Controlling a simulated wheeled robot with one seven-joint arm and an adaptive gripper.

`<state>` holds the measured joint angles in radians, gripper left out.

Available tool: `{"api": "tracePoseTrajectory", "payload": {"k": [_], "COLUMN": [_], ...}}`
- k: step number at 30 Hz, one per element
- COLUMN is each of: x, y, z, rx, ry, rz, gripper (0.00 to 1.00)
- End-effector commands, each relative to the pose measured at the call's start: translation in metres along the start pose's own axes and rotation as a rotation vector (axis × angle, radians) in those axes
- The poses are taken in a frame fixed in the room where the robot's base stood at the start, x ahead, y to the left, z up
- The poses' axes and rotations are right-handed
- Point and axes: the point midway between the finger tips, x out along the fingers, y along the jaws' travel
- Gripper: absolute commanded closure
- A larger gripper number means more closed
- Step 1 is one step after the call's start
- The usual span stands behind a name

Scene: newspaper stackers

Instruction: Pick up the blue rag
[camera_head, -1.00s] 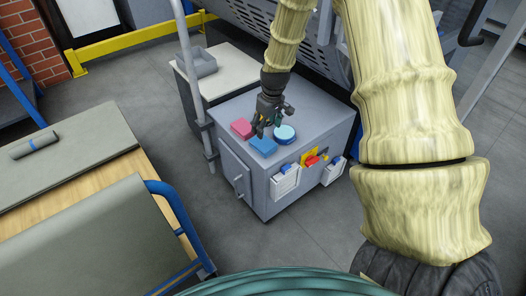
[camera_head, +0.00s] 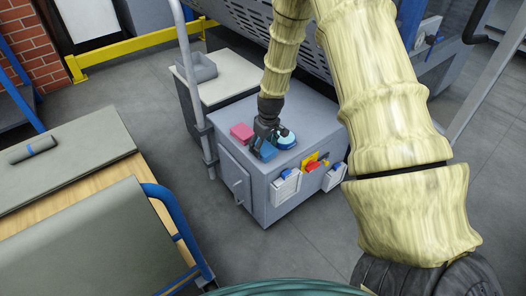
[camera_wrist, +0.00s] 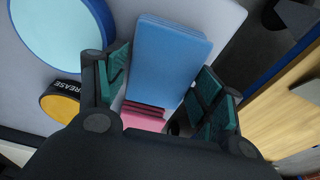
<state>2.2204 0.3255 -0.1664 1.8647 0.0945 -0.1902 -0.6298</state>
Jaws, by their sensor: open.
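The blue rag (camera_head: 268,151) is a folded flat stack on top of the grey cabinet (camera_head: 232,165). In the wrist view the blue rag (camera_wrist: 170,62) lies between the two green-padded fingers of my gripper (camera_wrist: 160,90). The gripper is open, with a finger on either side of the rag; I cannot tell whether they touch it. In the head view my gripper (camera_head: 262,140) is low over the rag and partly hides it.
A pink rag stack (camera_head: 241,132) lies left of the blue one. A round light-blue tin (camera_head: 286,139) sits close on the right. A yellow-lidded grease tin (camera_wrist: 62,107) shows in the wrist view. A metal post (camera_head: 197,90) stands at the cabinet's left.

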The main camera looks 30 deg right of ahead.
Motion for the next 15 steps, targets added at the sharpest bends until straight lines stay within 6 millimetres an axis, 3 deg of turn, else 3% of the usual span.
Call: {"api": "tracePoseTrajectory", "payload": {"k": [3,11,15], "x": [0.0141,0.0166,0.0166], "y": [0.0004,0.0004,0.0004], "z": [-0.0001,-0.0001,0.0000], "rx": [0.000,0.001,0.001], "ry": [0.001,0.001,0.001], "rz": [0.000,0.001,0.001], "gripper": [0.32,0.32,0.56]}}
